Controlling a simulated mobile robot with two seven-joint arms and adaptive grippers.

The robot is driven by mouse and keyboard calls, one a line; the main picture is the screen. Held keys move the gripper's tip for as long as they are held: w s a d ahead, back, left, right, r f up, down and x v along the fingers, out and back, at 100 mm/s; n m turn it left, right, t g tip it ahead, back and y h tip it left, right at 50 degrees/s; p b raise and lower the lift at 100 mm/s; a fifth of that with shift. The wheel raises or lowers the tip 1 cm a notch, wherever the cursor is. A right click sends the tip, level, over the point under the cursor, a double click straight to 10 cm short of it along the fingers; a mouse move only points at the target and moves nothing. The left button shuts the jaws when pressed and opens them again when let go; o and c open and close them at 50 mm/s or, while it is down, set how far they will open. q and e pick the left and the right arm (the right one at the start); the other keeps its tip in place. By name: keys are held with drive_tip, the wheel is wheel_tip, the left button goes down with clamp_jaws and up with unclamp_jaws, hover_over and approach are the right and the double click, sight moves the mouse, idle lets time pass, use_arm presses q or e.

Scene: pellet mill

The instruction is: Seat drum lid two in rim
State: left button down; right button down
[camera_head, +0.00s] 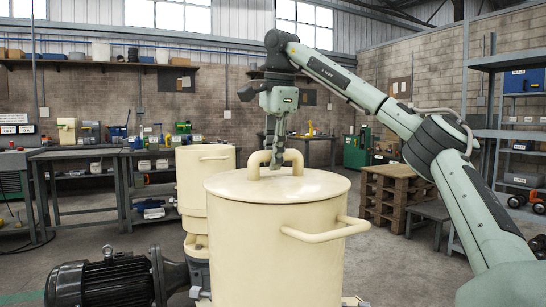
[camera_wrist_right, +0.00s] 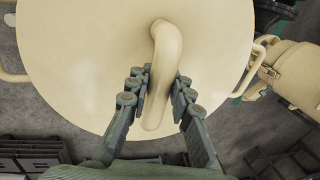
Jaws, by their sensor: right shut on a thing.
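A cream drum (camera_head: 268,255) stands upright in the middle of the head view, with a side handle (camera_head: 325,231) at its right. The round cream lid (camera_head: 235,186) lies about level across its top; whether it is fully down in the rim I cannot tell. Its arched handle (camera_head: 297,160) stands up from the middle. My right gripper (camera_head: 276,140) reaches down from above and is shut on this handle. In the right wrist view the fingers (camera_wrist_right: 160,80) are on both sides of the lid handle (camera_wrist_right: 164,50), with the lid (camera_wrist_right: 80,60) beneath. My left gripper is not in view.
A second cream vessel (camera_head: 204,180) stands close behind on the left. A black motor (camera_head: 110,283) sits at the lower left. Workbenches (camera_head: 90,153) line the back, and wooden pallets (camera_head: 385,195) and a grey shelf rack (camera_head: 505,133) stand to the right.

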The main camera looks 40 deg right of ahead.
drive_tip(key=shift+p, duration=0.3)
drive_tip(key=c, duration=1.3)
unclamp_jaws()
drive_tip(key=shift+c, duration=0.2)
drive_tip(key=shift+o, duration=0.6)
drive_tip(key=shift+f, duration=0.15)
drive_tip(key=o, duration=0.5)
